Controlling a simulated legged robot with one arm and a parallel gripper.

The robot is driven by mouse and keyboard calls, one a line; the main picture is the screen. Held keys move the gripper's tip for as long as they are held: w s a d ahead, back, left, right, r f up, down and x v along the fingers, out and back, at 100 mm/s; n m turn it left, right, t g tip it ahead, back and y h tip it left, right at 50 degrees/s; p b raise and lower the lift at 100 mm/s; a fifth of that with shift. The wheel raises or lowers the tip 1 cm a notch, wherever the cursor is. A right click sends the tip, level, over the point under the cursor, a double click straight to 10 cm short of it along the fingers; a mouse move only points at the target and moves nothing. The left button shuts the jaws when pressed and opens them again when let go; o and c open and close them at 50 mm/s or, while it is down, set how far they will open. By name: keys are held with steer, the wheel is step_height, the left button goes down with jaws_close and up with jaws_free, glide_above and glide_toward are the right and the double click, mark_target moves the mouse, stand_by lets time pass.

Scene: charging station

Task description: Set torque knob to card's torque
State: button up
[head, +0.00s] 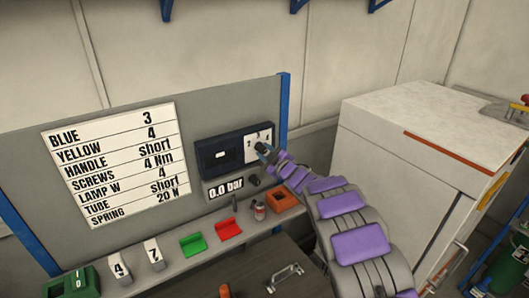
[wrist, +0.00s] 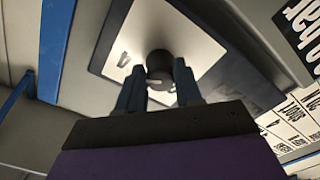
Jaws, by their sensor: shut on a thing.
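The card (head: 115,160) hangs on the grey panel and lists, among other lines, "SCREWS 4 Nm". The torque knob (wrist: 160,64) is a dark round knob on a white dial plate (wrist: 122,48). In the head view the dial plate (head: 266,138) is at the right of a dark blue box (head: 222,154); the numbers 2 and 4 show on it. My gripper (head: 262,148) is at the knob. In the wrist view my gripper (wrist: 158,80) has one finger on each side of the knob, shut on it. The knob's pointing direction is unclear.
A display reading "0.0 bar" (head: 226,188) sits below the box. The ledge holds number tags (head: 153,254), a green holder (head: 193,244), a red holder (head: 229,229) and an orange bin (head: 283,202). A white cabinet (head: 390,150) stands at the right.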

steer(key=shift+f, duration=0.4)
steer(key=o, duration=1)
steer(key=shift+w+d, duration=0.1)
steer(key=shift+w, duration=0.05)
steer(key=shift+r, duration=0.2)
steer(key=shift+s, duration=0.2)
steer(key=b+v, duration=0.3)
steer(key=v, duration=1.4)
steer(key=shift+d, duration=0.15)
